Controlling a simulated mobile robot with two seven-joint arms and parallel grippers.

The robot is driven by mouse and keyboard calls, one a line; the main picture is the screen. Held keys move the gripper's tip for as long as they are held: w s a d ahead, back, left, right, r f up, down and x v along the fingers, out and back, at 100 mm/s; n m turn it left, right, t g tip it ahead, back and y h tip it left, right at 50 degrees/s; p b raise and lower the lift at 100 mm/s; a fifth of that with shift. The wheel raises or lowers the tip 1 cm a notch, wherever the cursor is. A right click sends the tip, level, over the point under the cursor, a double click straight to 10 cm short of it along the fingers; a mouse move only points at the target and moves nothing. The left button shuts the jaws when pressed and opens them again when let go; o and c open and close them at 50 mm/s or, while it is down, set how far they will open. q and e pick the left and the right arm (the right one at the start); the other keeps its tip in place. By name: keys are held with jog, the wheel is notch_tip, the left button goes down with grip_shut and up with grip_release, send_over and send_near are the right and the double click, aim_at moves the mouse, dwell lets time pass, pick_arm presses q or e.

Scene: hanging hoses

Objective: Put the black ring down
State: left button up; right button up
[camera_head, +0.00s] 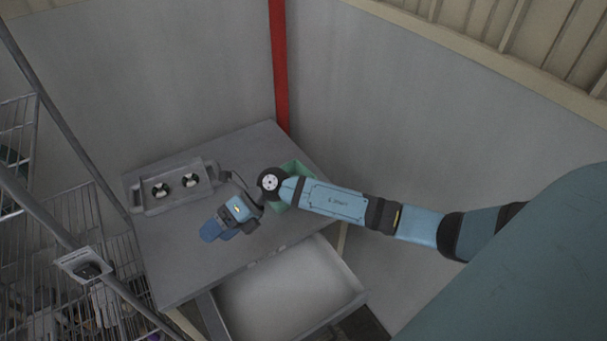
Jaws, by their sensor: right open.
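My right arm comes in from the right over the grey table, and its gripper (219,230) is low over the middle of the tabletop. The gripper is open; it is small and dark here, and I cannot make out anything between its fingers. Two round black-and-white pieces (160,190) (190,180) sit on a grey tray at the table's left back. I cannot tell whether either is the black ring, and I see no other clear ring. My left gripper is out of view.
The grey table (185,270) is mostly bare at its front left. A green bin (304,171) stands behind my right wrist. An empty drawer (290,290) is pulled out at the front. Wire shelving (75,240) is at the left, and a red post (279,70) stands behind.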

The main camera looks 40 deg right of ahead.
jog(key=s+a+r+m+t+y, duration=0.4)
jog(key=s+r+m+t+y, duration=0.15)
jog(key=r+m, duration=0.2)
jog(key=s+d+f+m+t+h, duration=0.35)
jog(key=d+f+m+h, duration=0.2)
jog(key=m, duration=0.65)
jog(key=s+d+f+m+t+h, duration=0.2)
jog(key=d+f+m+t+h, duration=0.35)
jog(key=m, duration=0.55)
jog(key=s+d+f+m+g+h, duration=0.1)
jog(key=s+f+m+g+h, duration=0.3)
jog(key=s+f, duration=0.5)
jog(key=shift+s+d+f+m+g, duration=0.25)
jog(key=shift+s+m+g, duration=0.1)
jog(key=shift+m, duration=0.6)
